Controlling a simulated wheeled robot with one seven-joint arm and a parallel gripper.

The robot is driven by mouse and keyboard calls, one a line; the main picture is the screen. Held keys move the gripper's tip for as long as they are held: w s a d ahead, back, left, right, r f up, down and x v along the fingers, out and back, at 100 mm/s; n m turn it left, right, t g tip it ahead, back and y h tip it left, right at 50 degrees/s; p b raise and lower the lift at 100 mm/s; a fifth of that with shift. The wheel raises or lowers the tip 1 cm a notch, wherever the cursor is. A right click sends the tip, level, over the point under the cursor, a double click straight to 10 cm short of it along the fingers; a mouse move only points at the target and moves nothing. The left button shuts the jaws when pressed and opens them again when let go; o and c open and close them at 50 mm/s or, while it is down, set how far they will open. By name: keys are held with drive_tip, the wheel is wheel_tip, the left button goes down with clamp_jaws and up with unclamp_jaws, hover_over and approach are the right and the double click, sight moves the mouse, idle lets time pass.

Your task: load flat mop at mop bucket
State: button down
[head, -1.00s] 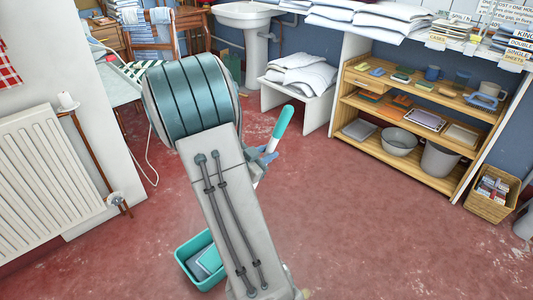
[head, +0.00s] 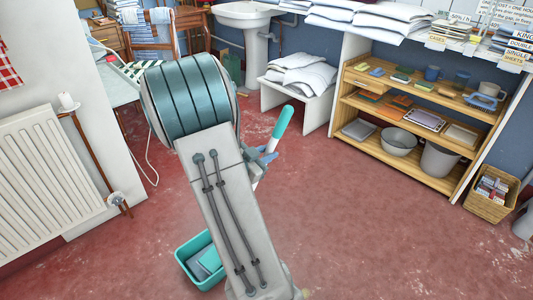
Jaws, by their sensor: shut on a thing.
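A teal mop bucket (head: 184,268) stands on the red floor at the lower middle of the head view, partly behind my arm. Grey and teal items lie inside it; I cannot tell what each one is. My gripper (head: 262,156) shows only in part at the right side of my arm. It is shut on the teal handle of the flat mop (head: 283,121), whose rounded top end sticks up and tilts to the right. The lower part of the mop and its flat head are hidden behind my arm.
A wooden shelf unit (head: 408,137) with bowls, trays and cups stands at the right, with a wicker basket (head: 491,194) beside it. A white radiator (head: 45,175) is at the left. A white stool (head: 297,108) holds folded linen. The middle floor is clear.

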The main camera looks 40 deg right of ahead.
drive_tip(key=shift+r+p, duration=2.75)
drive_tip(key=shift+r, duration=0.6)
